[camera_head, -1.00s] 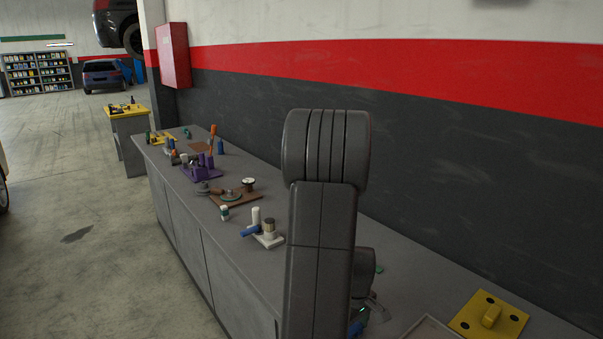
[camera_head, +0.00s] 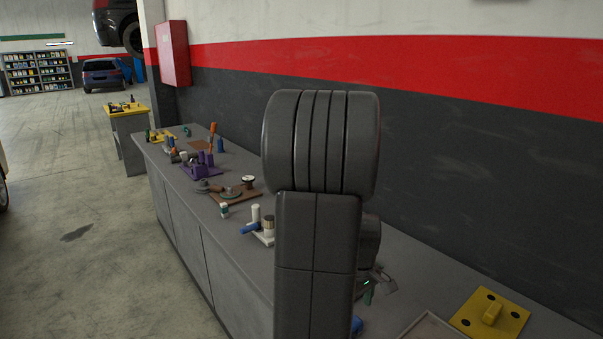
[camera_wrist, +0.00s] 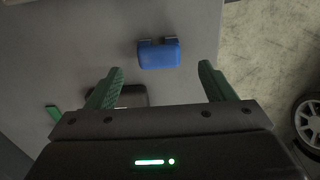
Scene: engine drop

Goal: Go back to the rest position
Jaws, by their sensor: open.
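My gripper (camera_wrist: 160,68) is open in the wrist view, its two green fingers apart with nothing between them. It points down over the grey workbench (camera_wrist: 60,50). A blue block-like object (camera_wrist: 158,54) lies on the bench just beyond the fingertips, apart from them. A blue part (camera_head: 357,325) shows beside my arm in the head view, partly hidden. In the head view my raised arm stands in front of the bench and hides most of my gripper (camera_head: 372,285).
A dark object (camera_wrist: 132,95) and a small green object (camera_wrist: 53,113) lie left in the wrist view. A yellow plate (camera_head: 490,313) and a tray (camera_head: 432,327) are at the bench's near right. Purple (camera_head: 203,170) and white (camera_head: 262,236) fixtures stand farther along.

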